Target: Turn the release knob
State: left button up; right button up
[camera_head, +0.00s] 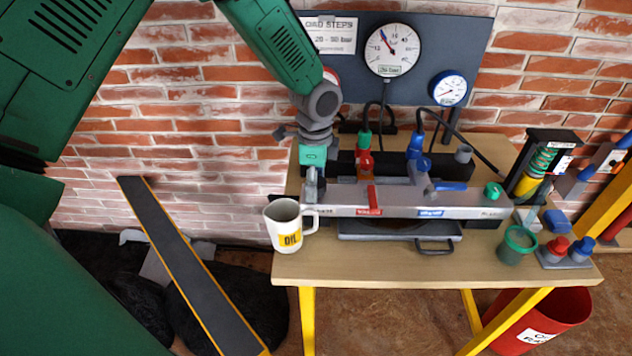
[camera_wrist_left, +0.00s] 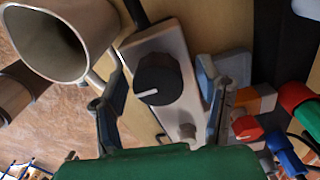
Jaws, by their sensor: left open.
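The black release knob (camera_wrist_left: 159,78) with a white pointer line sits on the grey end of the valve block in the left wrist view. In the head view the same block (camera_head: 340,198) lies along the bench, and my gripper hides the knob. My left gripper (camera_head: 313,190) points down over the block's left end. In the left wrist view its two fingers (camera_wrist_left: 170,84) are apart, one on each side of the knob. Nothing is held between them. I cannot tell whether a finger touches the knob. My right gripper is not in view.
A white oil mug (camera_head: 284,228) stands close left of the gripper. A red lever (camera_head: 374,200) and a blue lever (camera_head: 447,187) are on the block to the right. Dark hoses run behind it. Two gauges (camera_head: 392,50) hang on the back panel.

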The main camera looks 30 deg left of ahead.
pick_arm(q)
jog(key=shift+d, duration=0.15)
jog(key=c, duration=1.2)
jog(key=shift+o, duration=0.2)
jog(key=shift+r, duration=0.1)
jog(key=n+p, duration=0.2)
jog(key=n, duration=0.1)
jog(key=shift+r+n+p, duration=0.15)
jog(key=shift+n+p, duration=0.15)
jog(key=shift+p, duration=0.1)
jog(key=n+p, duration=0.2)
jog(key=n, duration=0.2)
jog(key=shift+w, duration=0.1)
jog(key=n+p, duration=0.2)
jog(key=n, duration=0.4)
jog(key=shift+w, duration=0.1)
jog(key=shift+n+p, duration=0.8)
jog(key=shift+n, duration=1.4)
